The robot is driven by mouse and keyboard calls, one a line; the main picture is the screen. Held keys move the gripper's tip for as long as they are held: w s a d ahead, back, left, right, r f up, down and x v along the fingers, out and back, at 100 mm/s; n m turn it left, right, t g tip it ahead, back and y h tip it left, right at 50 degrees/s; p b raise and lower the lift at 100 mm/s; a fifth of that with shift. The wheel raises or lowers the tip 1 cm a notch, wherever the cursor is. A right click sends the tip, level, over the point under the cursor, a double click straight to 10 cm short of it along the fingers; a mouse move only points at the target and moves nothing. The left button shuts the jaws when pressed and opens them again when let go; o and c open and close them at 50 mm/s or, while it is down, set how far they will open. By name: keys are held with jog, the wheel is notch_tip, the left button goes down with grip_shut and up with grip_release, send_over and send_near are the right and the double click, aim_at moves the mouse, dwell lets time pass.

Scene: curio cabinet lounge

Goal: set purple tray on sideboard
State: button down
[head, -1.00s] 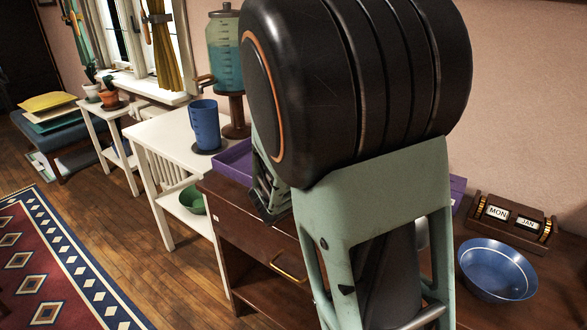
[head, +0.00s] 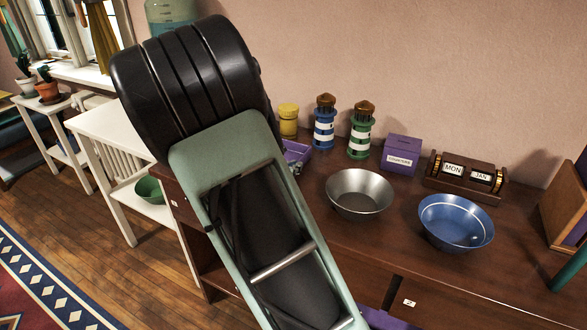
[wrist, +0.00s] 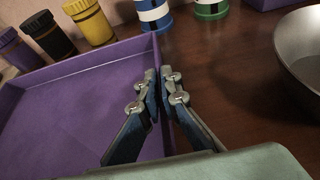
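The purple tray (wrist: 75,110) fills the left of the wrist view, with its right wall running between my fingers. My gripper (wrist: 160,80) is shut on that right wall, one finger inside the tray and one outside. In the head view only a small right part of the tray (head: 298,152) shows past my arm, at the left end of the brown sideboard (head: 400,255).
A grey metal bowl (head: 360,193), blue bowl (head: 456,222), calendar block (head: 467,178), purple box (head: 402,154) and two lighthouses (head: 324,122) (head: 361,130) stand right of the tray. Several canisters (wrist: 93,22) stand behind it. A white table (head: 110,125) adjoins at left.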

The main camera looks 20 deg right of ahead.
jog(key=shift+f, duration=0.15)
jog(key=c, duration=2.2)
grip_release()
jog(key=shift+o, duration=0.2)
jog(key=shift+r, duration=0.25)
jog(key=p+v, duration=0.2)
jog(key=v, duration=1)
jog(key=shift+p, duration=0.35)
